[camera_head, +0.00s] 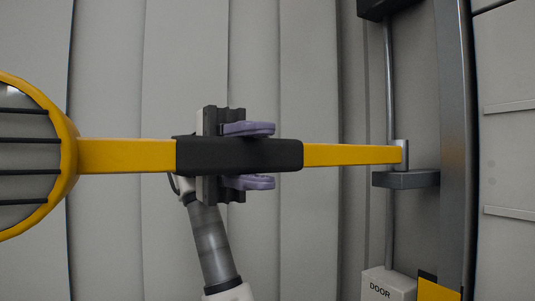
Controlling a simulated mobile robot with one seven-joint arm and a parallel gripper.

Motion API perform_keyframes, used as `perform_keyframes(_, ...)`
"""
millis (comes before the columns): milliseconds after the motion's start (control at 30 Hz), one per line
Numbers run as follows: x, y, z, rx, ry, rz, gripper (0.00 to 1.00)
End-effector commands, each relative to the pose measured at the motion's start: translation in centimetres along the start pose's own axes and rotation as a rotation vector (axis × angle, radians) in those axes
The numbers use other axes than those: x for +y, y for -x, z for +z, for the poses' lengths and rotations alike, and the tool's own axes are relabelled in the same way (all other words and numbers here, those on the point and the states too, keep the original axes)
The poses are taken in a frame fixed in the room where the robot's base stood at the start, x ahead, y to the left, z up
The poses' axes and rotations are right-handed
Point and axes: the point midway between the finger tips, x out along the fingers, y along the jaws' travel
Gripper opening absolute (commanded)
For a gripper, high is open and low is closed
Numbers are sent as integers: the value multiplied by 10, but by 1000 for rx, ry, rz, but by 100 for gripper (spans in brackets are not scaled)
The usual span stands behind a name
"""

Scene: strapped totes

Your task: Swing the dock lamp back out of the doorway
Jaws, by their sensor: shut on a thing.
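The dock lamp's yellow arm (345,154) runs level across the view. Its round lamp head (70,150), with a yellow rim and dark bars, is cut off by the left edge. The arm's right end meets a grey pivot (401,153) on a dark bracket (405,179) fixed to a metal post. My gripper (249,156) is shut around the black grip sleeve (285,155) on the arm, with one purple finger above it and one below. The sleeve hides part of the gripper body.
A vertical metal post (456,120) stands at the right beside a thin upright rod (390,80). A light box marked DOOR (388,284) sits low by the rod, next to a yellow panel (437,289). Pale ribbed wall panels (310,240) fill the background.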

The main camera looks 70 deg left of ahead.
Motion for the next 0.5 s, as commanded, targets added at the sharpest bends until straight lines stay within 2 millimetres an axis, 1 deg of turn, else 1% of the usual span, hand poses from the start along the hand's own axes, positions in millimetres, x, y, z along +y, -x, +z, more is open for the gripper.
perform_keyframes(33, -3, 0, 0, -1, 3, -6, 0)
perform_keyframes(500, -2, 0, -4, 7, 3, -5, 0)
